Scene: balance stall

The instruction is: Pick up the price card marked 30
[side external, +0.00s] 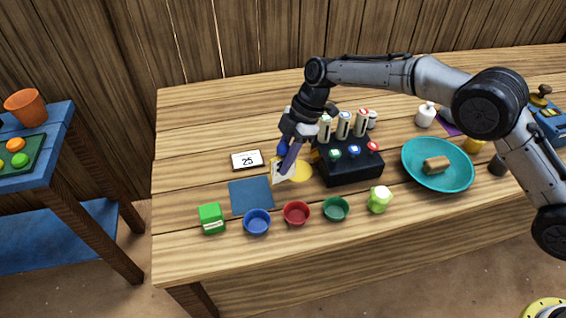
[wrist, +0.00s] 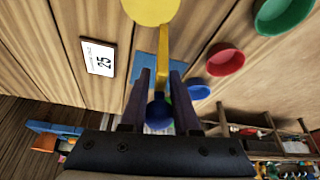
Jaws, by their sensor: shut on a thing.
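My gripper (wrist: 163,80) is shut on a narrow yellow piece (wrist: 163,48) with a blue knob (wrist: 158,110) between the fingers. In the side view my gripper (side external: 285,168) is low over the table, and a pale flat part (side external: 277,173) shows at its fingertips. No number is readable on it, so I cannot tell whether it is the card marked 30. A yellow disc (side external: 301,172) is just beyond the fingertips; I cannot tell whether it joins the held piece. A white card marked 25 (side external: 247,160) lies flat to the left, apart from my gripper.
A blue mat (side external: 250,196) lies left of my gripper. Blue (side external: 257,223), red (side external: 297,213) and green (side external: 335,209) bowls line the front. A black box (side external: 350,172) with upright white pieces stands close on the right, then a teal dish (side external: 437,180).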

